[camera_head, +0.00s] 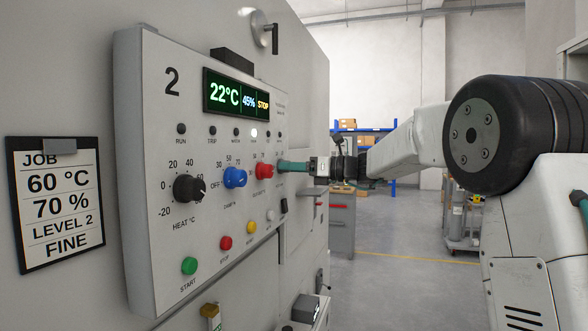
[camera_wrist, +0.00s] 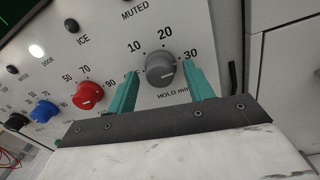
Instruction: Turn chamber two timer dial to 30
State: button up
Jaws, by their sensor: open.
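The timer dial (camera_wrist: 160,70) is a grey knob marked "HOLD min", with 10, 20 and 30 printed around it, in the wrist view. Its pointer direction is too small to tell. My gripper (camera_wrist: 159,73) is open, with one teal finger on each side of the dial. I cannot tell whether the fingers touch it. In the head view my gripper (camera_head: 284,166) is at the right part of the panel and hides the dial. The chamber control panel (camera_head: 145,110) bears a large "2". Its display (camera_head: 236,93) reads 22°C, 45% and STOP.
A red knob (camera_wrist: 88,95) sits left of the dial, with a blue knob (camera_wrist: 46,111) beyond it. A black knob (camera_head: 188,188) and a green start button (camera_head: 189,265) are further left. A job card (camera_head: 57,202) hangs left of the panel. Open floor (camera_head: 400,250) lies to the right.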

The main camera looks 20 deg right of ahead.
jog(key=v, duration=0.7)
jog(key=shift+s+d, duration=0.25)
jog(key=shift+d, duration=0.05)
jog(key=s+a+f+n+g+h, duration=0.4)
jog(key=s+f+n+g+h, duration=0.15)
jog(key=s+f+n, duration=0.7)
jog(key=s+f+n+g+h, duration=0.1)
jog(key=s+f+n+h, duration=0.2)
jog(key=s, duration=0.7)
jog(key=s+f+n+g+h, duration=0.1)
jog(key=s+f+n+h, duration=0.2)
jog(key=s, duration=0.8)
jog(key=s+f+n+g+h, duration=0.1)
jog(key=s+f+n+h, duration=0.2)
jog(key=s+f+n, duration=0.3)
jog(key=s+n, duration=0.2)
jog(key=s, duration=0.3)
jog(key=shift+d+f, duration=0.2)
jog(key=shift+f, duration=0.05)
